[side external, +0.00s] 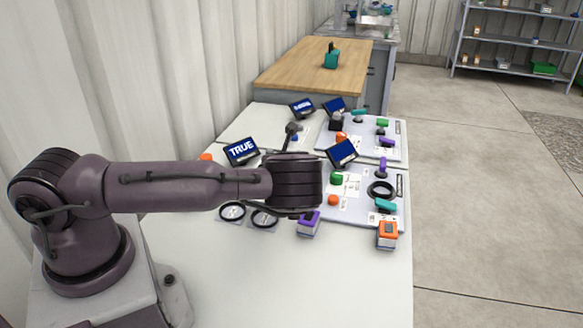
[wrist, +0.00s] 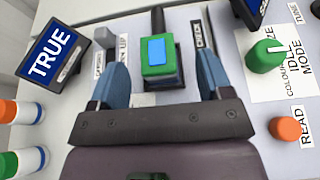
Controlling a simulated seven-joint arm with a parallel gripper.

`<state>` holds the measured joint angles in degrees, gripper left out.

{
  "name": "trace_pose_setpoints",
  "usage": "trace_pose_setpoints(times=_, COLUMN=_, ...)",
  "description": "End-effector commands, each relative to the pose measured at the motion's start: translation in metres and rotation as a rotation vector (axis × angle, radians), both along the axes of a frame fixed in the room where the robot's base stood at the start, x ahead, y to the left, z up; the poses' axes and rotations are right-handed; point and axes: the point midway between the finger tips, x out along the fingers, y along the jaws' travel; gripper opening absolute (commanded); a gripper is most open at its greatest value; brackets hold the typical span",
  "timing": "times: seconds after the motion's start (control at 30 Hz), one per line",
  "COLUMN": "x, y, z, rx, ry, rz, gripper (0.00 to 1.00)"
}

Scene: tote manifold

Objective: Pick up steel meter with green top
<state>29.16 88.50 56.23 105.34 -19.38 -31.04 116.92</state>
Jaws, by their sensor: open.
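The meter with the green top (wrist: 162,68) shows in the wrist view as a green block with a blue screen on its face. It sits just ahead of my gripper (wrist: 161,72), between the lines of the two fingers, with a gap on each side. The fingers are apart and hold nothing. The meter's steel body is mostly hidden below its top. In the side view my wrist hides the fingers and I cannot make out this meter.
A purple-topped meter (side external: 308,223) and an orange-topped meter (side external: 388,235) stand at the panel's front edge. A TRUE display (wrist: 53,52) is left of my gripper. A green knob (wrist: 264,56) and an orange READ button (wrist: 285,128) are on the right.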

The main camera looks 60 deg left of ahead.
Motion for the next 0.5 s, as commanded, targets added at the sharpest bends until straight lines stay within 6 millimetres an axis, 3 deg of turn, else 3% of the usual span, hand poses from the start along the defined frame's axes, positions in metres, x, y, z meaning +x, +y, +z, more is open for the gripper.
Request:
trace_pose_setpoints(times=0.23, x=0.019, y=0.026, z=-0.011, rx=-0.002, ry=-0.002, rz=0.004, gripper=0.72)
trace_pose_setpoints(times=0.5, x=0.031, y=0.037, z=-0.019, rx=-0.001, ry=0.000, rz=0.003, gripper=0.72)
